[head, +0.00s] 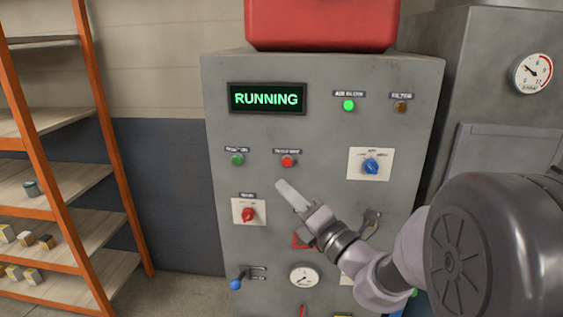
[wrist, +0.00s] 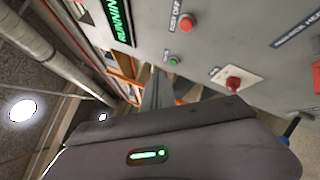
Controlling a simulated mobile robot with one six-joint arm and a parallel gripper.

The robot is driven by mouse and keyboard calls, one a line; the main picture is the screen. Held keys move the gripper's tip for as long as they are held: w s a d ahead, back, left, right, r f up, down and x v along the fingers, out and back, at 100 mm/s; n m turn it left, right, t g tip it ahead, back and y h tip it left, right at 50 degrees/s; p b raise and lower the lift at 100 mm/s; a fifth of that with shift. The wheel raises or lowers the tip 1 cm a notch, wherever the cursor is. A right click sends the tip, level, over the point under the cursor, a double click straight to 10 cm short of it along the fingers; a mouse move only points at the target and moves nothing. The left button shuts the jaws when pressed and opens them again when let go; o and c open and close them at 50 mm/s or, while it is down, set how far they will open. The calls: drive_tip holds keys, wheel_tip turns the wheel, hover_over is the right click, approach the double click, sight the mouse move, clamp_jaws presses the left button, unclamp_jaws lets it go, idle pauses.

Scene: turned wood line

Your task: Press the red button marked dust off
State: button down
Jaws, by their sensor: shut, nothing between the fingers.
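A red button (head: 288,161) sits on the grey control panel (head: 320,215), under a small label too blurred to read in the head view. In the wrist view the red button (wrist: 187,24) shows at the top, with a label beside it ending in "OFF". My gripper (head: 280,184) is shut and empty. In the head view its tip appears just below the red button; no contact shows. In the wrist view the closed fingers (wrist: 158,92) point toward the panel, below the red button.
A green button (head: 237,160) is left of the red one. A red knob (head: 248,215) and a blue knob (head: 371,167) are nearby. The display (head: 267,99) reads RUNNING, and a green lamp (head: 348,105) is lit. Orange shelving (head: 75,215) stands at left.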

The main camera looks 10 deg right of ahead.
drive_tip(key=shift+w+d+p, duration=0.2)
drive_tip(key=shift+w+d, duration=0.2)
drive_tip(key=shift+w, duration=1)
drive_tip(key=shift+w+d+p, duration=0.15)
drive_tip(key=shift+w+d, duration=0.3)
drive_tip(key=shift+w, duration=1)
drive_tip(key=shift+w+d+p, duration=0.2)
drive_tip(key=shift+w+d, duration=0.2)
drive_tip(key=shift+w, duration=1)
drive_tip(key=shift+w, duration=0.1)
drive_tip(key=shift+w+d+p, duration=0.1)
drive_tip(key=shift+w+p, duration=0.2)
drive_tip(key=shift+p, duration=0.05)
drive_tip(key=shift+w+d+p, duration=0.15)
drive_tip(key=shift+w+p, duration=0.15)
drive_tip(key=shift+w, duration=0.05)
drive_tip(key=shift+s, duration=0.15)
drive_tip(key=shift+s+a, duration=0.25)
drive_tip(key=shift+s, duration=0.35)
drive_tip(key=shift+s+a, duration=0.25)
drive_tip(key=shift+s, duration=0.55)
drive_tip(key=shift+s+a, duration=0.25)
drive_tip(key=shift+s, duration=0.55)
drive_tip(key=shift+s+a, duration=0.25)
drive_tip(key=shift+s, duration=0.55)
